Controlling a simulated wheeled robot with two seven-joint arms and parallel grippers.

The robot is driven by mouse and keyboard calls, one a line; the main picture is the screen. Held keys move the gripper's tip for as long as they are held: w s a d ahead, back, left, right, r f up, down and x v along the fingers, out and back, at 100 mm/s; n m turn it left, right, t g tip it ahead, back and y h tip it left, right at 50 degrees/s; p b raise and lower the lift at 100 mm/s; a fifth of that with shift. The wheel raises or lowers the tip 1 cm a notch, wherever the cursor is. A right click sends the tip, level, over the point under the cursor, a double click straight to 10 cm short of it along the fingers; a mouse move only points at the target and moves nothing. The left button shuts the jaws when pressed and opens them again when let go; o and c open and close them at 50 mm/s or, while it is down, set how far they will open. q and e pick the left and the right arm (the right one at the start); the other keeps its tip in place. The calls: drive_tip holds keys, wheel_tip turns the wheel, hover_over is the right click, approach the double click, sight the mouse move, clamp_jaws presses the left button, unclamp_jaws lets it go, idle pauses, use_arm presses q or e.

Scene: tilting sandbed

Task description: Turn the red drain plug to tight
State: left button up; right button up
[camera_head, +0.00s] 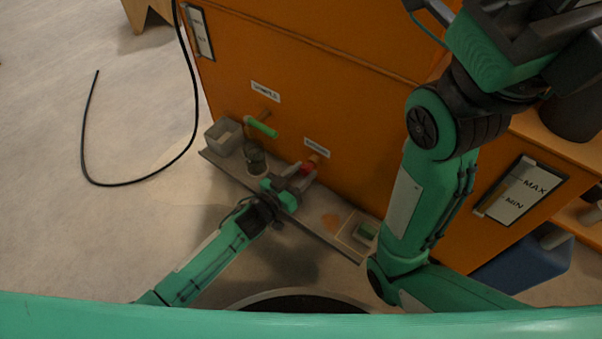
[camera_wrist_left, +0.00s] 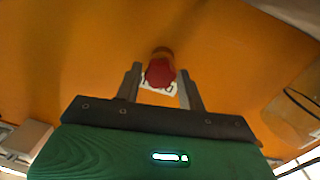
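The red drain plug (camera_head: 307,168) sticks out low on the front of the orange cabinet, under a small white label (camera_head: 316,148). In the left wrist view the red plug (camera_wrist_left: 160,72) shows between the two grey fingertips, with narrow gaps on both sides. My left gripper (camera_head: 296,179) is open and reaches up to the plug; I cannot tell whether a finger touches it. The white label (camera_wrist_left: 158,89) is partly hidden behind the plug. My right arm is folded up at the upper right of the head view, and its fingers cannot be made out.
A green-handled valve (camera_head: 262,127) sits left of the plug. A black hose (camera_head: 150,180) lies on the open floor at left.

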use_arm(q)
drive_tip(key=c, duration=0.5)
